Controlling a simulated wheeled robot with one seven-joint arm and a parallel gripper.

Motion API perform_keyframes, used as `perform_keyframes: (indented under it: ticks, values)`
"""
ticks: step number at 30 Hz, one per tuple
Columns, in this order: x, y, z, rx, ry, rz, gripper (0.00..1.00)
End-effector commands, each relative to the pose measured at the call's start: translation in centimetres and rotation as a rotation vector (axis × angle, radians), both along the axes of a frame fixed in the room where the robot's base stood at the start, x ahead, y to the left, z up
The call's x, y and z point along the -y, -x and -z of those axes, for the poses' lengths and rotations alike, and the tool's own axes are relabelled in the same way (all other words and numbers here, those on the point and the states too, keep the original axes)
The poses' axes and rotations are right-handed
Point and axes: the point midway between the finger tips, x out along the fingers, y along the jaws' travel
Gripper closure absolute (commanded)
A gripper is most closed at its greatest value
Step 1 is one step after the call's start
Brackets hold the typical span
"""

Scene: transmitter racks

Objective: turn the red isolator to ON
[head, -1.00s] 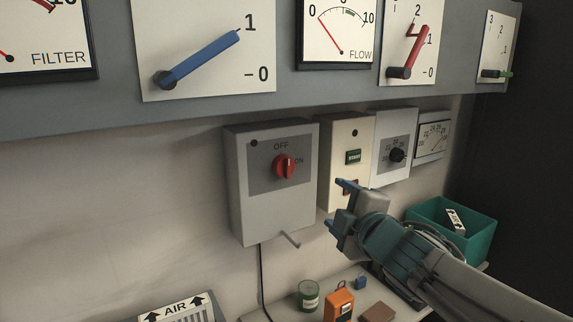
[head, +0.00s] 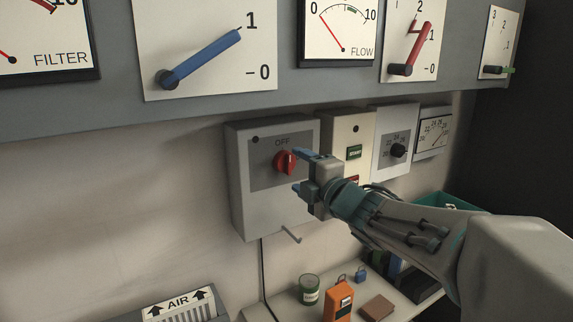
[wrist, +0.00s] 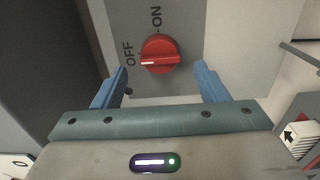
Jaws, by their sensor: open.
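The red isolator (head: 286,162) is a round red knob on a grey box (head: 262,212) on the wall. In the wrist view the knob (wrist: 160,54) has a white mark pointing left, towards the OFF side; the ON label (wrist: 157,19) is above it. My gripper (head: 298,171) is open just in front of the knob, coming from the right. In the wrist view its blue fingers (wrist: 158,74) are spread, one to each side below the knob, with nothing between them. In the head view the gripper hides the ON label.
A beige box with a green START button (head: 354,152) and a grey dial box (head: 394,155) stand close on the right. A bent handle (head: 290,234) sticks out below the isolator box. A shelf below holds a green can (head: 309,288) and an orange device (head: 338,301).

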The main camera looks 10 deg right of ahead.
Motion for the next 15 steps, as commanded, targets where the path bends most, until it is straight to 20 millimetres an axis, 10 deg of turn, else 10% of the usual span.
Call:
perform_keyframes:
  ticks: [15]
  values:
    - [-1.3, -4.2, 0.0, 0.0, 0.0, 0.001, 0.33]
